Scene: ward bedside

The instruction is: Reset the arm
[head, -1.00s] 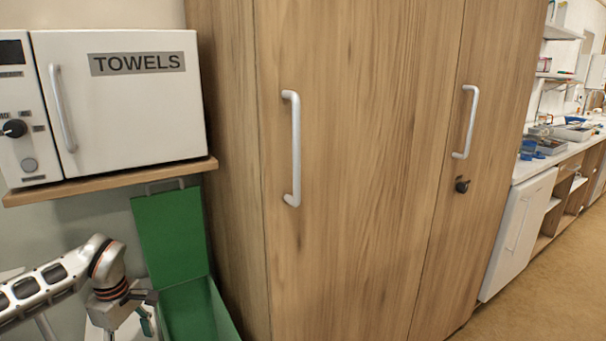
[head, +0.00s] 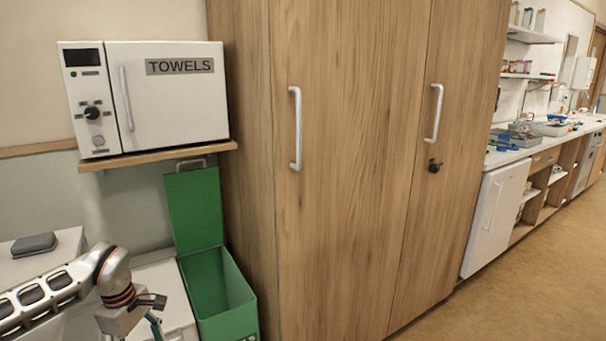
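My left arm comes in from the lower left, bent at its wrist. My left gripper (head: 153,315) hangs at its end, at the bottom edge of the head view, pointing down. It is in front of a white cabinet top and left of the green bin. Its fingers are small and partly cut off by the frame, so I cannot tell whether they are open or shut. I see nothing held in it. My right arm and gripper are out of view.
A white towel warmer (head: 178,108) stands on a wooden shelf (head: 160,156). Below is an open green bin (head: 228,300). A dark grey object (head: 33,244) lies on a white surface at left. A tall wooden wardrobe (head: 345,200) is shut. Floor (head: 510,300) at right is clear.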

